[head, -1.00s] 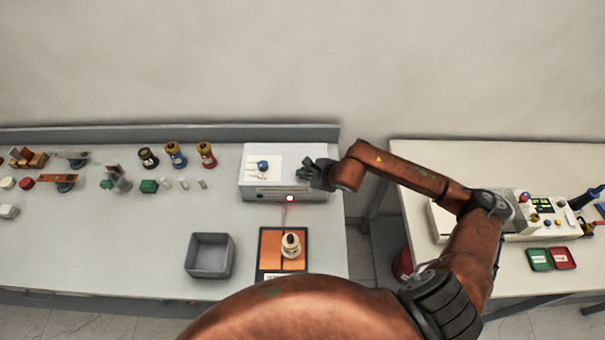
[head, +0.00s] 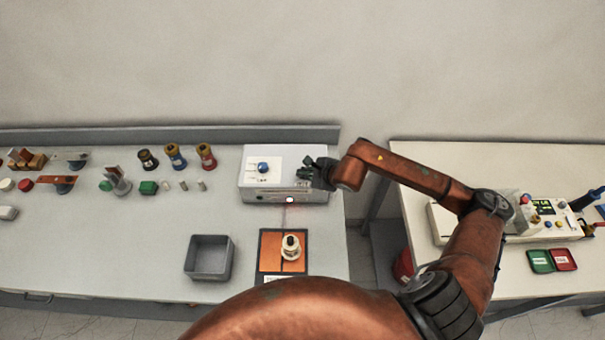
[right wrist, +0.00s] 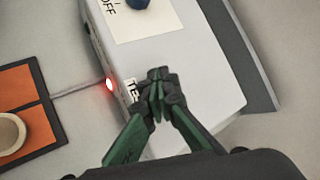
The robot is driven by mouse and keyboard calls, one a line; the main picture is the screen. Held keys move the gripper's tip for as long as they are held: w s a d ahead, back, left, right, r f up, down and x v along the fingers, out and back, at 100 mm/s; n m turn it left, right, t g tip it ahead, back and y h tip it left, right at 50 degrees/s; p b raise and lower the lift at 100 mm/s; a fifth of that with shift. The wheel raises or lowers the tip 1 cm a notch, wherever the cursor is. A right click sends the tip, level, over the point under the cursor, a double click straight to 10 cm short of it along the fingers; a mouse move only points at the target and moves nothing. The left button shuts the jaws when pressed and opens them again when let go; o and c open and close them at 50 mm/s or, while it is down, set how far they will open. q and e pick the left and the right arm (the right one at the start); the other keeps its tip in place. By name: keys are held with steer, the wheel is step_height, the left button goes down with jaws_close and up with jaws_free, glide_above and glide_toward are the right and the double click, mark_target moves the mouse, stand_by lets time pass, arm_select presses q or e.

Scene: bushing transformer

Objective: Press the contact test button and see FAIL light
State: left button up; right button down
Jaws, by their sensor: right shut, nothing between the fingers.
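The white test box (head: 255,190) stands at the right end of the left bench, with a blue knob (head: 263,167) on a white plate marked "OFF" in the right wrist view. A lamp (head: 289,200) on its front face glows, and it shows red in the right wrist view (right wrist: 109,84). My right gripper (head: 307,168) is shut and empty over the box's right part. In the right wrist view its fingertips (right wrist: 157,78) cover the area beside a partly hidden label starting "TE". The button is hidden; I cannot tell whether the tips touch it. My left gripper is out of view.
An orange pad (head: 268,264) holding a cream bushing (head: 291,248) lies before the box, with a lead between them. A grey bin (head: 228,262) stands left of it. Several coloured parts line the bench's left. A second table (head: 420,212) with an instrument is right, past a gap.

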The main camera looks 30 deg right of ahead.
steer(key=shift+r+p, duration=0.55)
steer(key=shift+r, duration=2.2)
